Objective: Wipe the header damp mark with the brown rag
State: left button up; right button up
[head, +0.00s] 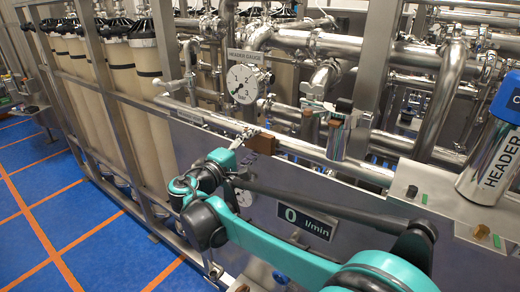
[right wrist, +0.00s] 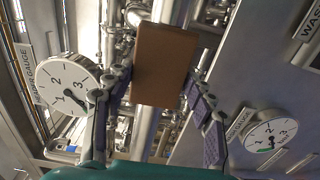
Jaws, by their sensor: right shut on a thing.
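The brown rag (head: 263,143) is a small brown block in the head view, close against a long horizontal steel pipe (head: 310,151). It also shows in the right wrist view (right wrist: 165,62), large, between the purple-padded fingers. My right gripper (head: 250,138) is shut on the rag, seen from behind its teal arm. In the right wrist view a vertical-looking pipe (right wrist: 146,130) runs behind the rag; I cannot tell whether they touch. No damp mark can be made out. My left gripper is not in view.
A round header gauge (head: 244,84) stands left of the rag. A steel cylinder labelled HEADER (head: 490,160) stands on the right ledge. Another brown piece (head: 335,122) sits by a steel cup (head: 338,140). Tall beige cylinders (head: 118,65) stand behind a frame at left.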

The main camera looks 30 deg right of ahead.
jog(key=shift+w+a, duration=0.1)
jog(key=shift+w, duration=0.15)
jog(key=shift+s, duration=0.1)
jog(key=v, duration=0.6)
dwell(0.5)
jog(key=shift+v, duration=1.5)
